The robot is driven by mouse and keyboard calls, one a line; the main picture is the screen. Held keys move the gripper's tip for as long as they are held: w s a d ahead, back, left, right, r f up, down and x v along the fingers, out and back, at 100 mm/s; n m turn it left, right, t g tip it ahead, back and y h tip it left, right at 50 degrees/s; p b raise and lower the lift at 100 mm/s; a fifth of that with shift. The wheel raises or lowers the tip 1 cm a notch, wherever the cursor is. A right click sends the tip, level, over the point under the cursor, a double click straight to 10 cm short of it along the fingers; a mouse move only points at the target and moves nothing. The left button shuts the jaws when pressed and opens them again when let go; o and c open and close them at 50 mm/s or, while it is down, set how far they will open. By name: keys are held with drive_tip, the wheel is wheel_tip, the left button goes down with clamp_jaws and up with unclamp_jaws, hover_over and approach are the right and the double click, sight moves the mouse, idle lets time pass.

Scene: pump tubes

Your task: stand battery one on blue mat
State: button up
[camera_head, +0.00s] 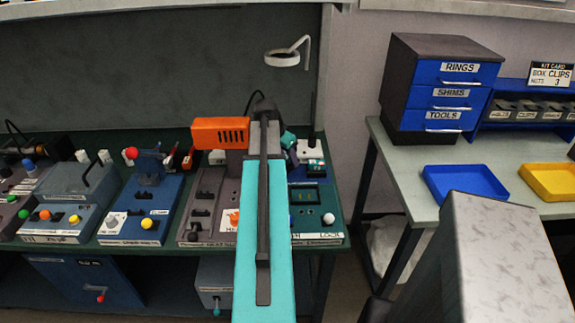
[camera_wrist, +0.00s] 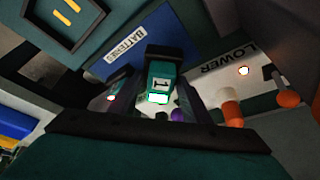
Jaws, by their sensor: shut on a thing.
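Battery one (camera_wrist: 159,78) is a teal-green block with a dark end and a white label marked 1. In the wrist view it sits between the fingers of my gripper (camera_wrist: 152,100), which is shut on it. The blue mat (camera_wrist: 160,31), with a BATTERIES label, shows behind the battery towards the upper left. I cannot tell the exact gap between battery and mat.
A panel labelled LOWER (camera_wrist: 228,58) lies right of the battery in the wrist view, with an orange knob (camera_wrist: 289,99) near it. In the head view, several devices crowd the green bench (camera_head: 165,247). A blue tray (camera_head: 465,184) and a yellow tray (camera_head: 549,181) stand on the right table.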

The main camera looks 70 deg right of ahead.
sight(287, 164)
drive_tip(key=shift+f+p, duration=0.55)
drive_tip(key=shift+f, duration=1.15)
drive_tip(key=shift+f, duration=0.1)
drive_tip(key=o, duration=1.3)
drive_tip(key=b+v, duration=0.1)
drive_tip(key=v, duration=1.1)
drive_tip(key=shift+b, duration=0.4)
drive_tip(key=shift+a, duration=0.1)
